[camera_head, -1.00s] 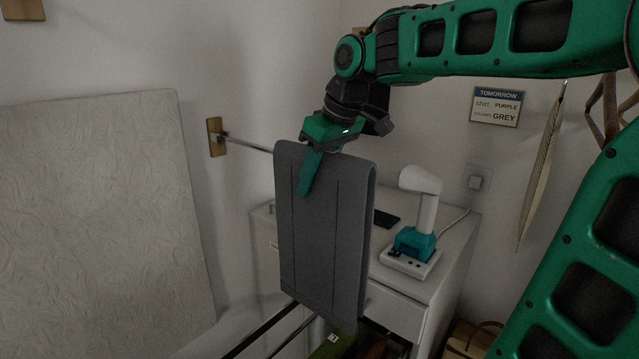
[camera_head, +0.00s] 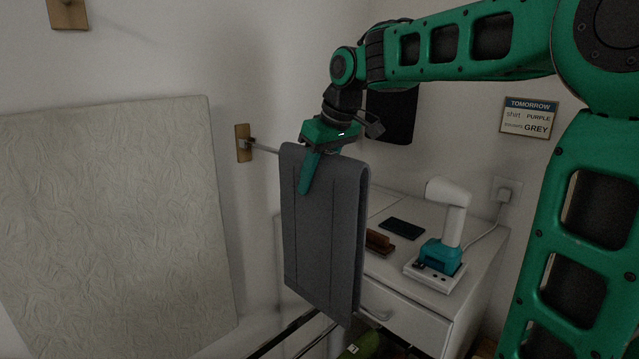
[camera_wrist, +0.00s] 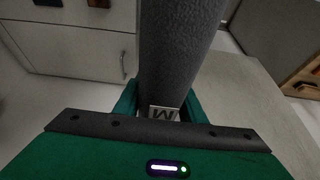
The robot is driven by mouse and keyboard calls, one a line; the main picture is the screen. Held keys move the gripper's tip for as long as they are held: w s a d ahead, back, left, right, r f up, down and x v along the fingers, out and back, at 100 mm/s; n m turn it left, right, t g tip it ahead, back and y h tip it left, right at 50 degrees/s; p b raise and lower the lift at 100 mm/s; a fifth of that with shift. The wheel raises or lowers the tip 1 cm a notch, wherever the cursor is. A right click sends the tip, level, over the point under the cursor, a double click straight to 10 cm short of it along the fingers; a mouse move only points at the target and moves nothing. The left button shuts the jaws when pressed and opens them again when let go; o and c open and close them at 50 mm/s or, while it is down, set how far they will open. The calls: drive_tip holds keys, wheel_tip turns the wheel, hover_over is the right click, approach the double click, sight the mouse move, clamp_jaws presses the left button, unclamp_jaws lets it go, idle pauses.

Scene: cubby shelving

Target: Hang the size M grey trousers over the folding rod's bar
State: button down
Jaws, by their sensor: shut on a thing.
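The grey trousers (camera_head: 325,225) hang folded from my gripper (camera_head: 312,172) in the head view. One green finger lies down the near face; the other finger is hidden behind the cloth. In the wrist view the grey cloth (camera_wrist: 178,45) runs up between the fingers, with a white tag marked M (camera_wrist: 163,113). The folding rod's bar (camera_head: 265,148) runs out from a wooden wall mount (camera_head: 243,143) and passes behind the trousers' top left edge. Whether the cloth touches the bar cannot be told, as the rest of the bar is hidden.
A white drawer cabinet (camera_head: 408,318) stands behind the trousers, with a white and teal device (camera_head: 440,255), a brown brush (camera_head: 379,242) and a dark flat item (camera_head: 402,229) on top. A cream textured panel (camera_head: 115,220) is at left. A wall sign (camera_head: 529,118) reads trousers grey.

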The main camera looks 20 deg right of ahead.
sight(285, 171)
drive_tip(key=shift+w+a, duration=0.65)
drive_tip(key=shift+w, duration=0.95)
drive_tip(key=shift+w+a, duration=0.7)
drive_tip(key=shift+w, duration=0.95)
drive_tip(key=shift+w+a, duration=0.65)
drive_tip(key=shift+w, duration=0.95)
drive_tip(key=shift+f, duration=0.4)
drive_tip(key=shift+f, duration=0.1)
drive_tip(key=c, duration=1.1)
unclamp_jaws()
